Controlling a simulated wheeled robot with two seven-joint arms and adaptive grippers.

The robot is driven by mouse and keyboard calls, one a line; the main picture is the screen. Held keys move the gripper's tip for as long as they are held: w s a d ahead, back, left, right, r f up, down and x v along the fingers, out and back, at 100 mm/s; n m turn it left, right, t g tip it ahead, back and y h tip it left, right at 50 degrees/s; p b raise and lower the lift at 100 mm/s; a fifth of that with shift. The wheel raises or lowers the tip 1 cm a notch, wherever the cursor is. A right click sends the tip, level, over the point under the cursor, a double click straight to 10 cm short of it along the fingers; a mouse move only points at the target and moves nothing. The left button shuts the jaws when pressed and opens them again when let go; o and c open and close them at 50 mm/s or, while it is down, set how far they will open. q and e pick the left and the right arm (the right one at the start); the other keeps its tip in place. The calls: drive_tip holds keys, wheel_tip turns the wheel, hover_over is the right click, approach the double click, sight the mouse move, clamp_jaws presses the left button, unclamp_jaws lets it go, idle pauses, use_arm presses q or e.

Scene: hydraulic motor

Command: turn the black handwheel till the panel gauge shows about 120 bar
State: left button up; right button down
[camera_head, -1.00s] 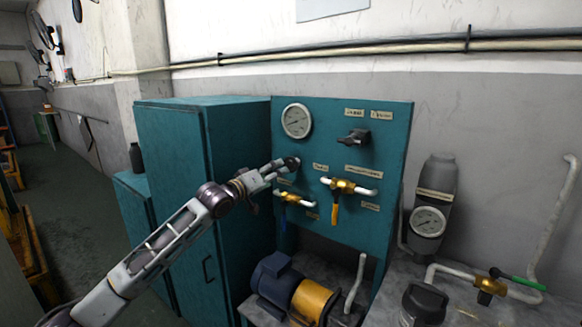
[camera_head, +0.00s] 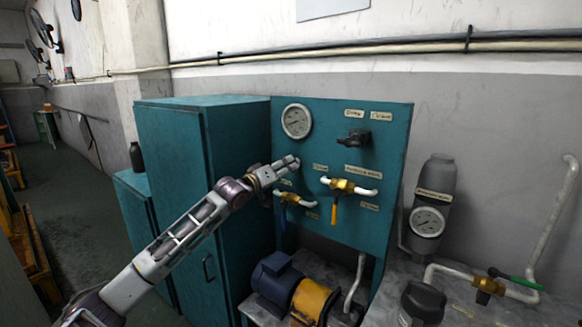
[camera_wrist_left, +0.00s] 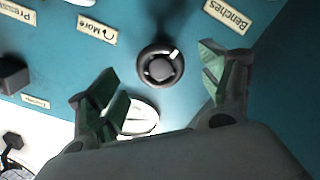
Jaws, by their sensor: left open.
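The black handwheel (camera_wrist_left: 160,65) is a round knob with a white mark at its upper right, on the teal panel (camera_head: 385,205). My left gripper (camera_wrist_left: 163,76) is open, with one finger on each side of the handwheel in the wrist view. I cannot tell whether the fingers touch it. In the head view my left gripper (camera_head: 287,162) is at the panel's left part and hides the handwheel. The panel gauge (camera_head: 297,121) is a white round dial above the gripper; its reading is too small to tell. My right gripper is not in view.
Two brass valves (camera_head: 345,185) (camera_head: 290,197) with white pipe ends sit below and right of the gripper. A black fitting (camera_head: 354,138) is at the upper right. A motor (camera_head: 290,285) stands below, and a teal cabinet (camera_head: 170,150) stands on the left.

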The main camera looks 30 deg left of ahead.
use_arm(q)
drive_tip(key=shift+w+d+p, duration=0.15)
drive_tip(key=shift+w+p, duration=0.25)
drive_tip(key=shift+w, duration=2.1)
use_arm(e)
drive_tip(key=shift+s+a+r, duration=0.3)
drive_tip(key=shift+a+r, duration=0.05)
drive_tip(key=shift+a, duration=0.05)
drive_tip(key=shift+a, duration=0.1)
use_arm(q)
drive_tip(key=c, duration=1)
